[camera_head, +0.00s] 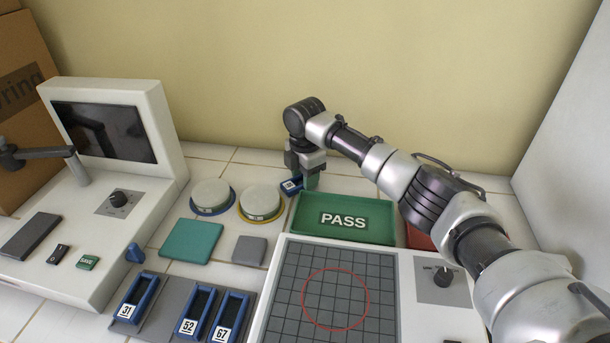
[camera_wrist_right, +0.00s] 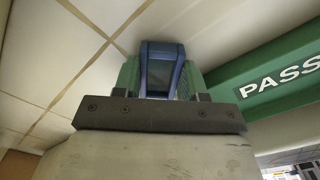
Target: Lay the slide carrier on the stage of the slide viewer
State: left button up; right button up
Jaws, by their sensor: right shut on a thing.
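My right gripper (camera_head: 303,180) is shut on a blue slide carrier (camera_head: 291,186) with a white label, behind the left end of the green PASS tray. In the right wrist view the carrier (camera_wrist_right: 161,70) sits between the green fingers. Its label number is too small to read. The white machine with a dark screen at the left looks like the slide viewer (camera_head: 160,170). A flat dark grey plate (camera_head: 30,235), possibly its stage, lies bare on its base. My left gripper is not in view.
Blue carriers 31 (camera_head: 135,297), 52 (camera_head: 197,312) and 67 (camera_head: 229,317) sit in a grey rack at the front. Two round lidded dishes, a teal pad (camera_head: 191,241) and a grey pad lie between the viewer and the PASS tray (camera_head: 345,235). A gridded device (camera_head: 290,325) stands front right.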

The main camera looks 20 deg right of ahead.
jog(key=o, duration=0.6)
jog(key=shift+f, duration=0.15)
